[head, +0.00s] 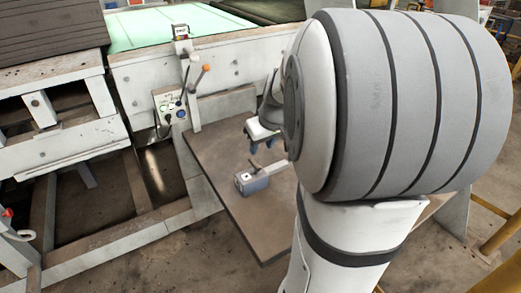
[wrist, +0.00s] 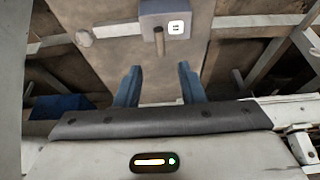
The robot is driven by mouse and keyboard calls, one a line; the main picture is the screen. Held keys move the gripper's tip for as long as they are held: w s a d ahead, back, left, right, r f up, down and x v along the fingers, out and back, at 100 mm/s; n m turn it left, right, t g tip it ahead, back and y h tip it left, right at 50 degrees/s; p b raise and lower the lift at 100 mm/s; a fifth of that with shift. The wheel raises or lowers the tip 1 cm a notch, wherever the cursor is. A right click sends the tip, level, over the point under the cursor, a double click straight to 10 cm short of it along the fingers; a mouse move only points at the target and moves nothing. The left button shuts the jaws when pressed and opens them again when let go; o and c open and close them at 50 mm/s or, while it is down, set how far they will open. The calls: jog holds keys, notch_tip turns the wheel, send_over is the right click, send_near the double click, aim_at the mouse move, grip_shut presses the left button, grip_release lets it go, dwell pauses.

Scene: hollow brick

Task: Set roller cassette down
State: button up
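The roller cassette, a small grey box with a short rod and a white label, rests on the brown tabletop (head: 225,205) in the head view (head: 258,184). It also shows at the top of the wrist view (wrist: 177,14), with its rod pointing toward my gripper. My gripper (head: 262,143) is behind the cassette in the head view, apart from it. In the wrist view its two blue fingers (wrist: 160,70) are spread with nothing between them. My arm hides the right part of the tabletop in the head view.
A white machine frame (head: 230,60) stands behind the tabletop, with a control box (head: 170,105) and levers at its left. A post with an orange knob (head: 206,68) rises near the back edge. The tabletop left and front of the cassette is clear.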

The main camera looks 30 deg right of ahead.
jog(key=s+a+f+g, duration=0.2)
jog(key=s+a, duration=1.3)
jog(key=shift+r, duration=0.1)
